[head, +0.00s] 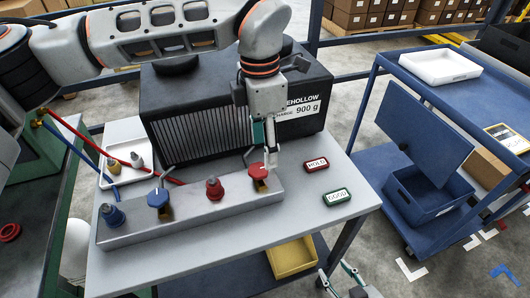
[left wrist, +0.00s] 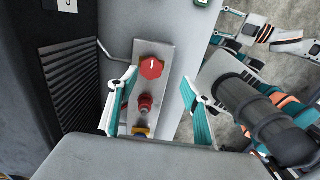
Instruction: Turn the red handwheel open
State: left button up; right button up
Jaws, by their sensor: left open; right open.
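The red handwheel (head: 258,170) is an eight-sided red knob at the right end of a grey metal block (head: 190,215) on the table. In the left wrist view the red handwheel (left wrist: 151,67) carries a white line on its face. My left gripper (head: 269,160) points down over it, fingers open. In the left wrist view the tips of my left gripper (left wrist: 160,76) lie to either side of the wheel; I cannot tell whether they touch it. My right gripper (head: 337,276) is open and empty, low at the front edge of the picture.
A red fitting (head: 214,188), a blue handwheel (head: 157,198) and a blue fitting (head: 112,215) share the block. A black unit (head: 200,110) stands close behind. HOLD (head: 317,165) and GOOD (head: 337,197) plates lie right. A blue trolley (head: 380,165) stands further right.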

aim_at(260, 168)
pick_arm(q)
jog(key=shift+w+a+r, duration=0.2)
jog(key=shift+w+a, duration=0.2)
jog(key=shift+w, duration=0.1)
jog(key=shift+w+a+f, duration=0.1)
jog(key=shift+f, duration=3.7)
jog(key=c, duration=1.1)
